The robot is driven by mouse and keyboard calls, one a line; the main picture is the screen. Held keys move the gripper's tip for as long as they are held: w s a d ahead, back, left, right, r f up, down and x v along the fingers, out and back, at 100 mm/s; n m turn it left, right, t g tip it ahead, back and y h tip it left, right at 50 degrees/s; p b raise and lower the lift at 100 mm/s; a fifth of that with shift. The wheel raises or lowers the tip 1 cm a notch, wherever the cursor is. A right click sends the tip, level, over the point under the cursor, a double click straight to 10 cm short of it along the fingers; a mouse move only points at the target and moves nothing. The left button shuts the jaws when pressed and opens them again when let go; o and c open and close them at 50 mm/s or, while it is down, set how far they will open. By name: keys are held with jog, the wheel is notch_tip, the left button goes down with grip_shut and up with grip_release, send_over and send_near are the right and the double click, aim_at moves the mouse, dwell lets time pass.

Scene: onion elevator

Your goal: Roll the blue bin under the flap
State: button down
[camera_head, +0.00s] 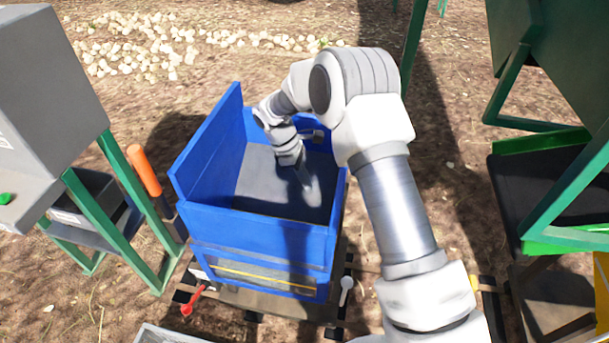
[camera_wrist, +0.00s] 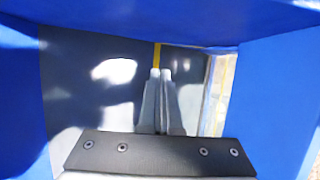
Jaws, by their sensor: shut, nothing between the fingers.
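The blue bin (camera_head: 262,232) is open at the top and stands upright on a low wheeled base on rails, in the middle of the head view. Its inside floor is grey. In the wrist view, the gripper fingers (camera_wrist: 160,73) are shut together and empty, with the bin's blue walls (camera_wrist: 272,85) on both sides. Whether the fingers touch the bin is unclear. I cannot tell which part in view is the flap.
A grey machine (camera_head: 48,95) on green legs stands close at left, beside an orange-handled tool (camera_head: 144,170). A green-framed structure with a black panel (camera_head: 530,200) stands at right. A red lever (camera_head: 190,303) and a white lever (camera_head: 346,288) are at the bin's base. Onions (camera_head: 150,45) lie on the ground behind.

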jog(key=d+f, duration=0.4)
jog(key=d, duration=0.1)
jog(key=shift+s+d+b, duration=0.35)
jog(key=shift+s+b, duration=0.05)
jog(key=shift+b, duration=0.05)
jog(key=shift+d, duration=0.1)
jog(key=s+d+p, duration=0.2)
jog(key=d, duration=1.7)
jog(key=s+d+p, duration=0.3)
jog(key=d, duration=1.6)
jog(key=shift+s+d, duration=0.2)
jog(key=shift+a, duration=0.1)
